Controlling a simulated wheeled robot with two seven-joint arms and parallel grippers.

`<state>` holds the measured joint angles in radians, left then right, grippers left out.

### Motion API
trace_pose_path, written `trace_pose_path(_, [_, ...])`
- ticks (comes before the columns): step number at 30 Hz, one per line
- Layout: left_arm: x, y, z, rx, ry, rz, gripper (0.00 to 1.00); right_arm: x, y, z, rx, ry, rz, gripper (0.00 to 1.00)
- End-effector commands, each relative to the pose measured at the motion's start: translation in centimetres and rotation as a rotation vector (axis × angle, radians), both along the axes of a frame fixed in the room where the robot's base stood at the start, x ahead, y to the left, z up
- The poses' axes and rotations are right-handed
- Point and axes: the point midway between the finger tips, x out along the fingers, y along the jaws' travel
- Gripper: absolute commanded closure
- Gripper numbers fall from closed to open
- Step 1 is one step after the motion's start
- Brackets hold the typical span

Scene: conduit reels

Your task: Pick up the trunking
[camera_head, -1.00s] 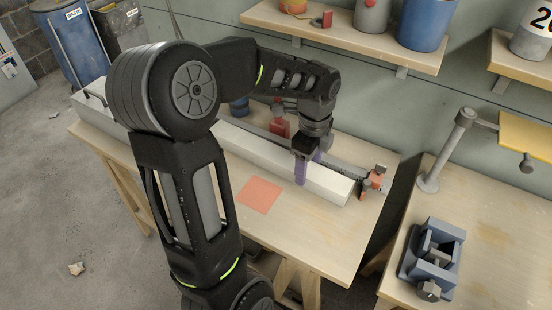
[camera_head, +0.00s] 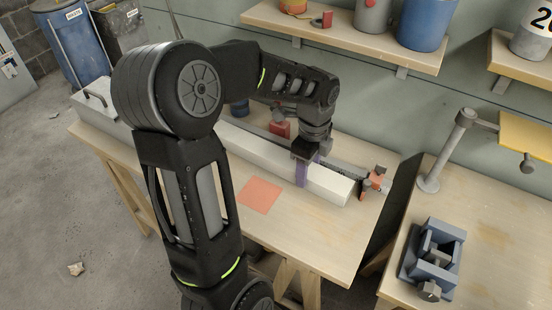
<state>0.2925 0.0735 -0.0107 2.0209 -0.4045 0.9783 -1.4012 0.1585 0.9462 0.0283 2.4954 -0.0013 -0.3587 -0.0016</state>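The trunking (camera_head: 330,184) is a long white box-shaped bar lying along the wooden bench. Its right end is free in view, and my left arm hides part of its middle. My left gripper (camera_head: 309,168) is over the trunking near that right end, pointing down. One purple finger is on the near side of the trunking and the other shows at the far side. I cannot tell whether the fingers press on it. The trunking appears to rest on the bench. My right gripper is not in view.
An orange-red square (camera_head: 260,195) marks the bench (camera_head: 310,235) in front of the trunking. A red-orange clamp-like part (camera_head: 374,182) is just past its right end, and a red block (camera_head: 280,128) stands behind it. A blue vise (camera_head: 434,252) sits on the right bench. A shelf (camera_head: 345,38) hangs above.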

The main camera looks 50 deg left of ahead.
Motion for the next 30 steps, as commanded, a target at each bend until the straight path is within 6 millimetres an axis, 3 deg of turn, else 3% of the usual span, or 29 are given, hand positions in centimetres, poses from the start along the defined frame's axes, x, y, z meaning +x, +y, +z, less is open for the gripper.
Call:
trace_pose_path(15, [0.01, 0.00, 0.01, 0.000, 0.000, 0.000, 0.99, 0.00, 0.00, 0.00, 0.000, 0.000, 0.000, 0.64])
trace_pose_path(30, [0.08, 0.03, 0.70, 0.002, -0.003, 0.000, 1.00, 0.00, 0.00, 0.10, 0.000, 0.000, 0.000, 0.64])
